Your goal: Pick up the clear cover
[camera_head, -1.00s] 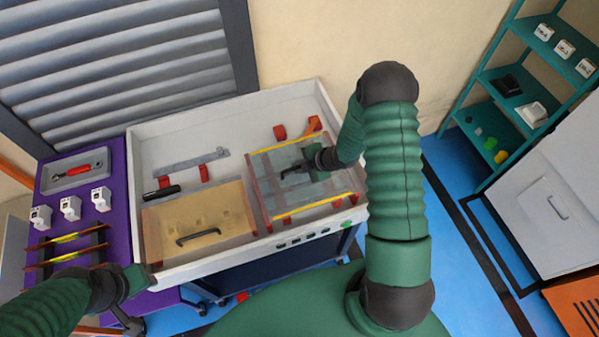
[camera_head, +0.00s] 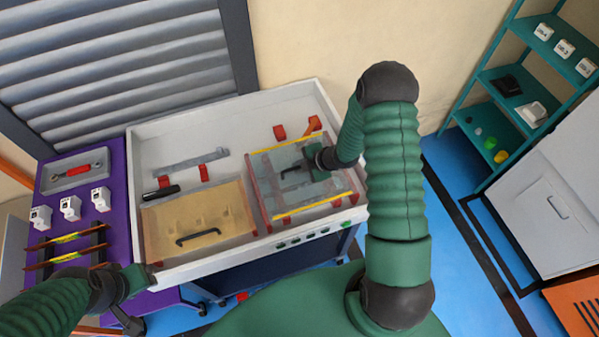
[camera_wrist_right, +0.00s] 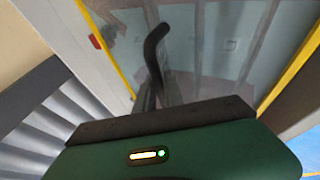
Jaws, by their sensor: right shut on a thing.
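The clear cover (camera_head: 318,200) is a see-through panel with yellow edge strips and a black handle. It is over the right half of the light grey machine bed. My right gripper (camera_head: 296,170) is shut on the black handle, and its forearm hides part of the cover's right side. In the right wrist view the curved black handle (camera_wrist_right: 155,50) rises from the jaws, with the clear panel and yellow strips behind it. The fingertips themselves are hard to see there. My left gripper (camera_head: 132,312) is at the lower left, in front of the purple cart and apart from the cover; its jaw opening is unclear.
A tan panel with a black handle (camera_head: 198,236) is on the bed's left half. A grey bar and red blocks (camera_head: 280,132) lie behind. The purple cart (camera_head: 115,155) holds a tray and white devices. A green shelf (camera_head: 480,110) stands at right; wall behind.

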